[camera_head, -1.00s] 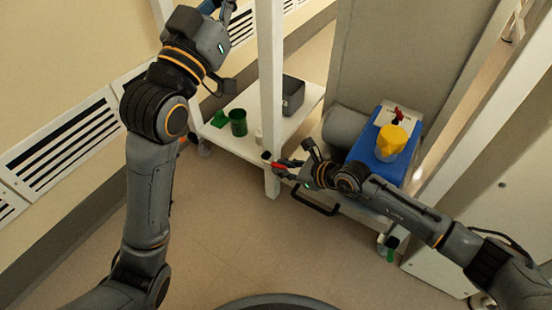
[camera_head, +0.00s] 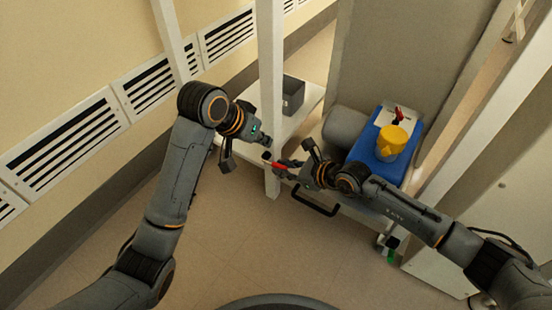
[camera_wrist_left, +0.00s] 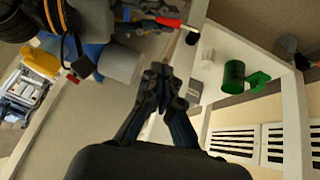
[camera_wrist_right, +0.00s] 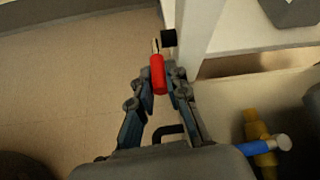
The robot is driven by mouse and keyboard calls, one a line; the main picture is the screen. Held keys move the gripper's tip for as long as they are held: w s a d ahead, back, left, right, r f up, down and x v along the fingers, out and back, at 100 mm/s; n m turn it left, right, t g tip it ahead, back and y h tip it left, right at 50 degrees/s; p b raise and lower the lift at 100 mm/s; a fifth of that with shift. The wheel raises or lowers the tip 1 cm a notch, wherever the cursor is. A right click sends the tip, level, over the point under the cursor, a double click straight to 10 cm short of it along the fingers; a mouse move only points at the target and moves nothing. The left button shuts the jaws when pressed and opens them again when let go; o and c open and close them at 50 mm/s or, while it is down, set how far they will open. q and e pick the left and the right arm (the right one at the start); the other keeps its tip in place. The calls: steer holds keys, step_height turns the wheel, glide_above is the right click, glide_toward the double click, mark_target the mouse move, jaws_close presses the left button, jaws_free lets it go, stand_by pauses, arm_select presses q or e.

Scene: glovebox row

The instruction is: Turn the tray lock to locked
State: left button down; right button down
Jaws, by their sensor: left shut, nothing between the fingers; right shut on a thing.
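A red-handled piece (camera_head: 280,166) with a black end is at the white post. It also shows in the right wrist view (camera_wrist_right: 158,75) and the left wrist view (camera_wrist_left: 168,21). My right gripper (camera_wrist_right: 165,80) is shut on its red part. I cannot tell whether its black end touches the post. My left gripper (camera_head: 268,143) is shut and empty beside the post, close to the black end; its fingers show in the left wrist view (camera_wrist_left: 162,75). A small red lever (camera_head: 398,113) stands on a white plate on the blue box. I cannot tell which red piece is the tray lock.
The white post (camera_head: 271,90) stands between the arms. A grey bin (camera_head: 292,95) is on the white shelf. A green cup (camera_wrist_left: 234,72) shows in the left wrist view. A yellow piece (camera_head: 391,143) sits on the blue box (camera_head: 372,150). The floor in front is clear.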

arm_select(q)
glide_above(280, 165)
steer(key=a, duration=0.1)
step_height(280, 165, down, 6)
steer(key=shift+w+f, duration=0.1)
steer(key=shift+s+f, duration=0.25)
steer(key=shift+f, duration=0.65)
steer(key=shift+s+f, duration=0.2)
steer(key=shift+f, duration=0.7)
steer(key=shift+f, duration=0.1)
steer(key=shift+s+f, duration=0.25)
steer(key=shift+f, duration=0.3)
arm_select(e)
steer(key=shift+a+r, duration=0.1)
arm_select(q)
steer(key=shift+f, duration=0.15)
arm_select(e)
steer(key=c, duration=1.3)
jaws_free()
arm_select(q)
steer(key=shift+r, duration=0.2)
